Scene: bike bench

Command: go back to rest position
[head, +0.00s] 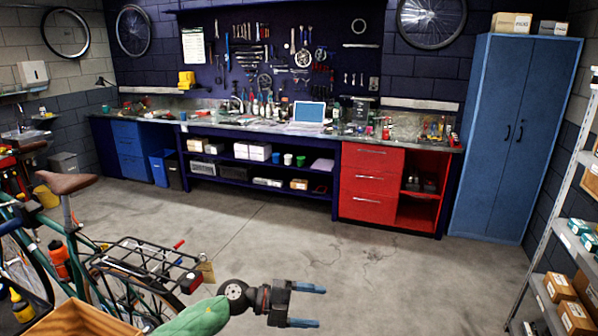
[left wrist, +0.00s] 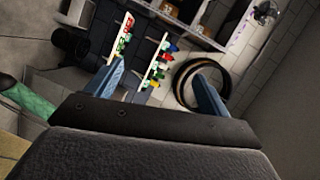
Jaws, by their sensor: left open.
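My left gripper (head: 308,305) is at the bottom middle of the head view, in front of bare floor. Its two blue-tipped fingers point right and stand wide apart with nothing between them. In the left wrist view the same fingers (left wrist: 160,85) are spread, with shelves and wall things far beyond them. A green arm link of mine shows behind the gripper. My right gripper does not show in either view.
A bicycle with a rear rack (head: 140,262) stands at the left, close to my left arm. A wooden box (head: 75,320) is at the bottom left. A metal shelf (head: 545,240) with cartons is at the right. The concrete floor (head: 370,270) in the middle is clear up to the workbench (head: 270,133).

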